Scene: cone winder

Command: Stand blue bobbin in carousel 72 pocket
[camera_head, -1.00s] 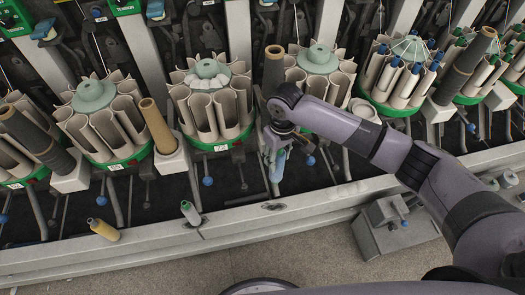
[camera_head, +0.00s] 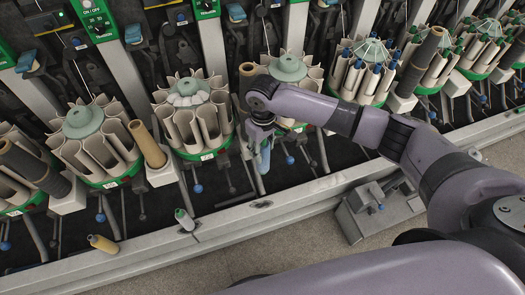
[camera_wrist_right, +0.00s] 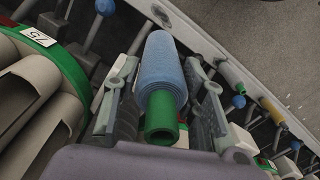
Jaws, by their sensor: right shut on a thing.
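My right gripper (camera_head: 262,140) is shut on the blue bobbin (camera_head: 265,160), which hangs below it over the dark machine bed. In the right wrist view the blue bobbin (camera_wrist_right: 162,65) lies between the two fingers (camera_wrist_right: 158,105), with its green tube end toward the camera. A carousel (camera_wrist_right: 45,90) with a green rim and a label reading 75 stands to the left there. In the head view the carousel with beige pockets (camera_head: 195,125) left of the gripper shows open pockets; I cannot read its number. Another carousel (camera_head: 290,68) is partly hidden behind my right arm. My left gripper is out of view.
A green-tipped bobbin (camera_head: 184,219) and a yellow bobbin (camera_head: 103,244) sit by the front rail (camera_head: 225,218). Brown cones (camera_head: 148,145) stand between carousels. A carousel on the right (camera_head: 368,70) holds blue-tipped bobbins. Blue-knobbed levers stick out below the carousels.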

